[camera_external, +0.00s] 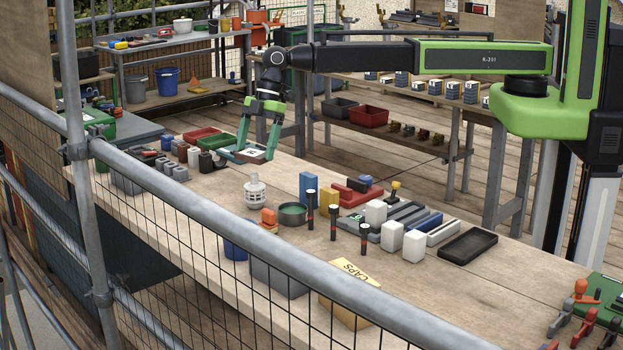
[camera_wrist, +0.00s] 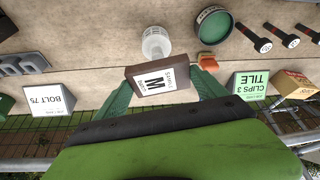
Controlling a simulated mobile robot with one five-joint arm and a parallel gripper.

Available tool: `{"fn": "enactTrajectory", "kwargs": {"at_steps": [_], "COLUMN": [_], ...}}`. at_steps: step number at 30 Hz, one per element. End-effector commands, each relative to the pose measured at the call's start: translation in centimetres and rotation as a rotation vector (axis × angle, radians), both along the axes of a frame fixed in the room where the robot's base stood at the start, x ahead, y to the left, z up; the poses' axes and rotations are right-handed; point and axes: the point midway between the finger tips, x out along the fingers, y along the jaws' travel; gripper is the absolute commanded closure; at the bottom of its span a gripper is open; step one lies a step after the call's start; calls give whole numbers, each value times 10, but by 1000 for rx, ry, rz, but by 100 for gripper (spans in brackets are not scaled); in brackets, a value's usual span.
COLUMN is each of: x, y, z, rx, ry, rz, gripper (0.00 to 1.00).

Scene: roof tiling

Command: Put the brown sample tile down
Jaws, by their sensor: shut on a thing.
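The brown sample tile (camera_wrist: 158,79) carries a white label with a large M. My gripper (camera_external: 251,149) is shut on it, with one green finger at each end of the tile in the wrist view. In the external view the tile (camera_external: 254,154) hangs flat between the fingertips over the far left part of the wooden workbench (camera_external: 330,240). It looks a little above the bench top, though the exact gap is hard to tell.
A white vent-like part (camera_external: 255,191) and a round green tin (camera_external: 292,213) stand close to the tile. Black-handled tools (camera_external: 333,221), boxes and a black tray (camera_external: 467,246) are further right.

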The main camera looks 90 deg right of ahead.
Motion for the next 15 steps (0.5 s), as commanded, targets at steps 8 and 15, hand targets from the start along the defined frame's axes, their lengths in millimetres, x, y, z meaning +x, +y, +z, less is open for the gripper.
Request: {"fn": "enactTrajectory", "kwargs": {"at_steps": [8,15], "x": [43,49], "y": [-148,-197], "z": [-24,-28], "rx": [2,2], "ry": [-2,-2], "rz": [-149,-204], "gripper": [74,74]}}
